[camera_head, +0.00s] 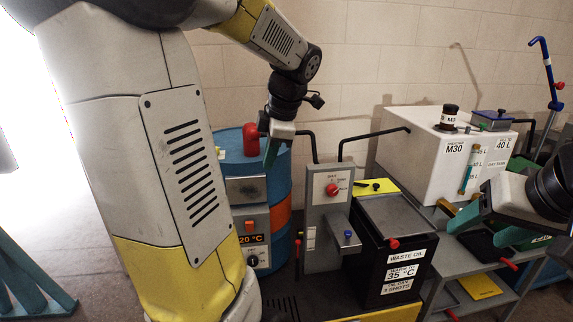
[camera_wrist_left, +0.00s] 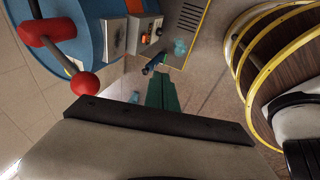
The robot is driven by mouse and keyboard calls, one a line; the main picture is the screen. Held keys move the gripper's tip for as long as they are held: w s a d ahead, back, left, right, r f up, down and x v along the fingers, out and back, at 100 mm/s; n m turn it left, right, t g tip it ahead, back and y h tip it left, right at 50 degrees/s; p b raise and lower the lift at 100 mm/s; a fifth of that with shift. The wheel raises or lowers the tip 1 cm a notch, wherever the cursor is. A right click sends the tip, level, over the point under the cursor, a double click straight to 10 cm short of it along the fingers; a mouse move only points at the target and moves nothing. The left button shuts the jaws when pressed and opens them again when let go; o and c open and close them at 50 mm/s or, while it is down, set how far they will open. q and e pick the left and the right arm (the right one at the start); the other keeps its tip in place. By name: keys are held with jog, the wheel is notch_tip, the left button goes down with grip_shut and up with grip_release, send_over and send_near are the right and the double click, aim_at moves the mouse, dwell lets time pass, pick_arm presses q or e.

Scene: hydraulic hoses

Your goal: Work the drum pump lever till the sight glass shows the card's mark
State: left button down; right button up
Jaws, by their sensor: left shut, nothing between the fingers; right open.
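A blue drum (camera_head: 228,150) stands behind my left arm with a red pump body (camera_head: 250,138) on top. In the left wrist view the pump's lever is a grey rod ending in a red ball (camera_wrist_left: 85,83). My left gripper (camera_head: 272,152) is shut and empty in front of the drum; its teal fingers (camera_wrist_left: 160,95) are apart from the ball in the wrist view. The sight glass (camera_head: 466,179) is on the white M30 tank (camera_head: 425,150), beside litre marks; its level is too small to read surely. The card (camera_head: 503,144) reads 40 L. My right gripper (camera_head: 487,222) is open before the tank.
A grey control box (camera_head: 326,205) with a red knob stands between the drum and a black waste oil bin (camera_head: 385,255). A grey shelf (camera_head: 440,270) supports the tank. A blue hooked pipe (camera_head: 547,65) rises at far right.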

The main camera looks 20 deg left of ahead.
pick_arm(q)
jog(key=shift+s+d+r, duration=0.4)
jog(key=shift+r, duration=0.2)
jog(key=shift+s+d+r, duration=0.35)
jog(key=shift+d+r, duration=0.05)
jog(key=shift+r, duration=0.15)
dwell(0.6)
